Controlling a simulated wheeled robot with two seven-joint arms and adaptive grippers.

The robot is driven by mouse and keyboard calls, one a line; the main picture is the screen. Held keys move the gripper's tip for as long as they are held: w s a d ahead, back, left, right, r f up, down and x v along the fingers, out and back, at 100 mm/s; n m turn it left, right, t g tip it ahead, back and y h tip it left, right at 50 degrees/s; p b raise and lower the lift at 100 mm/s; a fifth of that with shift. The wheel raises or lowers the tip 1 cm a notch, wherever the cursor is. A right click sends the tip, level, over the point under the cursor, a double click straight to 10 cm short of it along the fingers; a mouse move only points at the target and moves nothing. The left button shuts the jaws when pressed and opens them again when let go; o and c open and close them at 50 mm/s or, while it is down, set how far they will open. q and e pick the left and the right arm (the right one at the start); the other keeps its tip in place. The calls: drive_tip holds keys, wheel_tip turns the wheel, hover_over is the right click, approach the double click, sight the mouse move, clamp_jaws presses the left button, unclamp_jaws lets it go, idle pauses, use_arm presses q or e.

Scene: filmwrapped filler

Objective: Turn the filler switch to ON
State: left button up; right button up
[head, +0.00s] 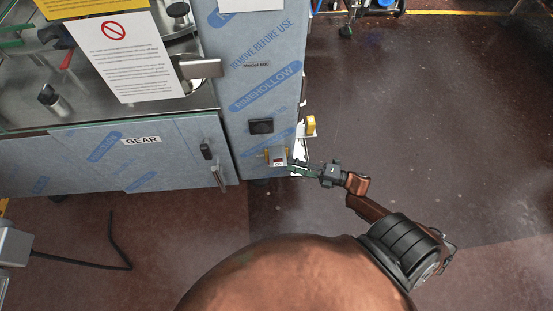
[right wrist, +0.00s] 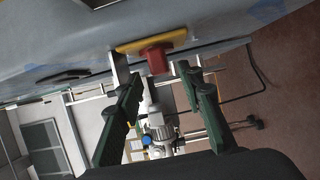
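The filler (head: 215,100) is a steel machine whose panels are covered in pale film with blue print. Its small red switch (head: 278,159) is low on the narrow front panel, with a label beside it that seems to read ON. In the right wrist view the red switch (right wrist: 157,58) stands out from a yellow plate (right wrist: 150,41). My right gripper (head: 294,165) is just right of the switch in the head view. In the right wrist view its fingers (right wrist: 158,78) are open, with the switch ahead between them; contact is unclear. My left gripper is not in view.
A black socket-like part (head: 261,126) is above the switch, and a yellow part (head: 311,125) sits at the panel's right edge. A black cable (head: 85,263) lies on the floor. The floor at right is clear.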

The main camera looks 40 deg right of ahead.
sight(277, 161)
drive_tip(key=x, duration=0.6)
drive_tip(key=shift+w+a+b, duration=0.25)
drive_tip(key=shift+w+b, duration=0.05)
drive_tip(key=shift+b, duration=0.05)
drive_tip(key=shift+c, duration=0.2)
clamp_jaws()
